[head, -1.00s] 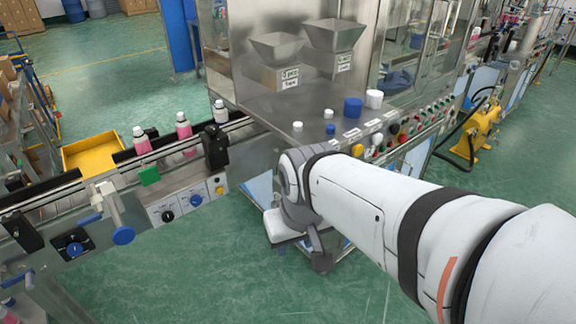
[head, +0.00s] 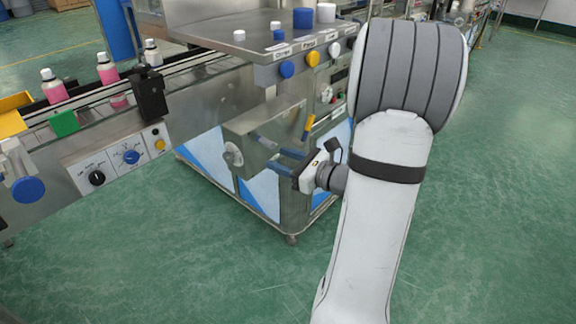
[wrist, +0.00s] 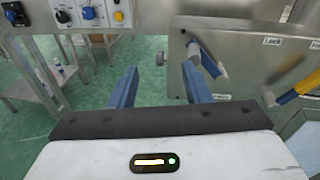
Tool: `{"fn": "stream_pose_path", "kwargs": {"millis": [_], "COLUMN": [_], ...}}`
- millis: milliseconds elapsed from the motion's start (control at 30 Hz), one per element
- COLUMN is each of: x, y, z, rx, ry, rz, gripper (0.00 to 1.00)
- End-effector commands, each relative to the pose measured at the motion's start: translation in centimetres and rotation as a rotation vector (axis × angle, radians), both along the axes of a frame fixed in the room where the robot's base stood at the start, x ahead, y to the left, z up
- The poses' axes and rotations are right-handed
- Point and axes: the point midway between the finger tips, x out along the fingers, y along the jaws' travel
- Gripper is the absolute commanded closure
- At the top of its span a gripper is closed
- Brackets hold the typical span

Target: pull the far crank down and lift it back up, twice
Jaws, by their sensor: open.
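A grey metal panel box (head: 240,128) sits under the machine's table corner and fills the right of the wrist view (wrist: 240,45). Two cranks show on it. One has a dark blue grip (wrist: 212,64), just right of my right fingertip and partly behind it. The other has a yellow grip (wrist: 300,88), farther right, also seen in the head view (head: 309,127). I cannot tell for sure which is the far one. My gripper (head: 266,153) is open with blue fingers before the box. Nothing shows between the fingertips (wrist: 158,78); contact is unclear.
A conveyor with pink bottles (head: 107,69) and a control panel with knobs (head: 131,157) runs at the left. The table edge with coloured buttons (head: 287,69) overhangs the box. Green floor (head: 200,250) is open in front.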

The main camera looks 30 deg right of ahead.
Motion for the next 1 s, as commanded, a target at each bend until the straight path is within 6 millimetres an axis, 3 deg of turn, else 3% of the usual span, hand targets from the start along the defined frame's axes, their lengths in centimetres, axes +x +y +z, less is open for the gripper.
{"fn": "stream_pose_path", "kwargs": {"millis": [33, 100, 200, 367, 800, 1000], "x": [0.1, 0.2, 0.4, 1.7, 7.3, 8.5], "y": [-1.7, -3.1, -4.0, -3.6, -1.4, -1.0], "z": [-1.1, -1.4, -1.4, -1.4, -1.3, -1.3], "rx": [0.039, 0.074, 0.095, 0.097, 0.096, 0.095], "ry": [-0.006, -0.017, -0.024, -0.024, -0.024, -0.025], "rz": [-0.058, -0.11, -0.143, -0.144, -0.141, -0.142], "gripper": [0.56, 0.56, 0.56, 0.56, 0.56, 0.56]}}
